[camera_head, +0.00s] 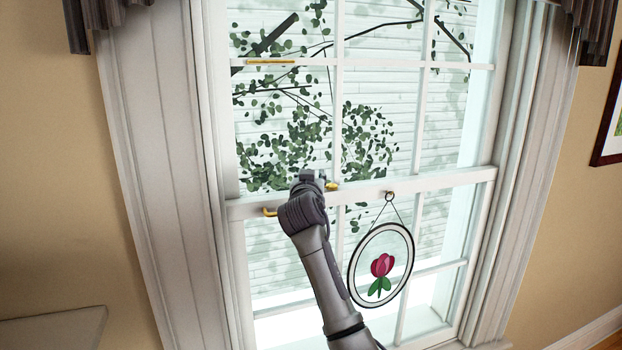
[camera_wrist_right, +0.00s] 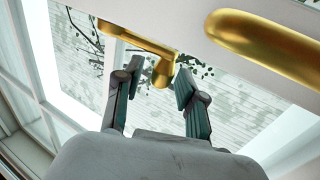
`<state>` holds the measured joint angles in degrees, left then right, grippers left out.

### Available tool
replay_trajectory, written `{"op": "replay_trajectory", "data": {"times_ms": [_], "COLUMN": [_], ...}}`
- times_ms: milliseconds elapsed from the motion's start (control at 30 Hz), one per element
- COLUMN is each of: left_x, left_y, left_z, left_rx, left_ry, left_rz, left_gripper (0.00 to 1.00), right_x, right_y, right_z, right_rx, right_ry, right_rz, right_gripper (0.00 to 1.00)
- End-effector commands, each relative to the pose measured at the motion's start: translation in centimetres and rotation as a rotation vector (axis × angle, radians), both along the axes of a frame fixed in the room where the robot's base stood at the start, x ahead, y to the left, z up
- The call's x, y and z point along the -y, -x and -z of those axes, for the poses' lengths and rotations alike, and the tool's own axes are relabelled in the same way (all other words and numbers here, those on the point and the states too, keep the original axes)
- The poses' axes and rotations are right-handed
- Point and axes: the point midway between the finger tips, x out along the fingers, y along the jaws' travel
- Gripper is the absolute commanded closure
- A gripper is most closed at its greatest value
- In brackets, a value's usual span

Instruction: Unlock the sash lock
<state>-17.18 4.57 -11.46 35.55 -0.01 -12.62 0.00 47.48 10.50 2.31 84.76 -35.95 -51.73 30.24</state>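The sash lock (camera_wrist_right: 138,38) is a gold lever with a rounded knob end on the window's white meeting rail. In the head view a gold bit of it (camera_head: 332,186) shows just right of my right gripper (camera_head: 312,178), which hides the rest. In the right wrist view my right gripper (camera_wrist_right: 156,82) is open, and the knob end appears between its two fingertips with gaps on both sides. I cannot tell how deep the knob sits between them. My left gripper is not in view.
A second gold fitting (camera_wrist_right: 265,45), bar-shaped, is close by at the right of the wrist view. A round glass tulip ornament (camera_head: 381,265) hangs from the rail right of my arm. A thin yellow strip (camera_head: 270,62) lies on an upper window bar. Wooden casing (camera_head: 160,150) frames the window.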

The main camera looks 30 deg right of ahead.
Motion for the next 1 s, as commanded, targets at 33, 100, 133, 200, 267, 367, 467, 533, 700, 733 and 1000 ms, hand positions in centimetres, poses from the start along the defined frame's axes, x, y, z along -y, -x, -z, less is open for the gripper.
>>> {"op": "replay_trajectory", "data": {"times_ms": [33,100,133,200,267,367,467,533,700,733,1000], "left_x": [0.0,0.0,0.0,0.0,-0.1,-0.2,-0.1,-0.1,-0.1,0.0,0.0], "left_y": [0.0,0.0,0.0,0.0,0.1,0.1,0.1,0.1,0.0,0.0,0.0], "left_z": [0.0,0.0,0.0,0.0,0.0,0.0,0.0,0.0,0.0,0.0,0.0], "left_rx": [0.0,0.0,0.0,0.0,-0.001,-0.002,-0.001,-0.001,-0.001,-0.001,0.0], "left_ry": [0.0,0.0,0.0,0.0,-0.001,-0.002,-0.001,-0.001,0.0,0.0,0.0], "left_rz": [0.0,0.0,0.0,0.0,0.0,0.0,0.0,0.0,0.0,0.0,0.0], "left_gripper": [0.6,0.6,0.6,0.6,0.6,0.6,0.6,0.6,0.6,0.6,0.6], "right_x": [0.0,0.0,0.0,0.0,0.0,-0.3,-1.1,-1.9,-4.2,-4.6,-6.9], "right_y": [0.0,0.0,0.0,0.0,0.0,0.4,1.3,2.4,5.4,5.9,9.1], "right_z": [0.0,0.0,0.0,0.0,0.0,0.0,0.1,0.1,0.1,0.1,0.0], "right_rx": [0.001,0.001,0.001,0.001,0.001,0.001,0.003,0.002,0.002,0.003,0.001], "right_ry": [0.001,0.001,0.001,0.001,0.001,0.0,0.0,-0.001,-0.003,-0.002,-0.001], "right_rz": [0.0,0.0,0.0,-0.001,-0.001,-0.002,-0.003,-0.003,-0.004,-0.003,-0.002], "right_gripper": [0.55,0.55,0.55,0.55,0.55,0.55,0.55,0.55,0.55,0.55,0.55]}}
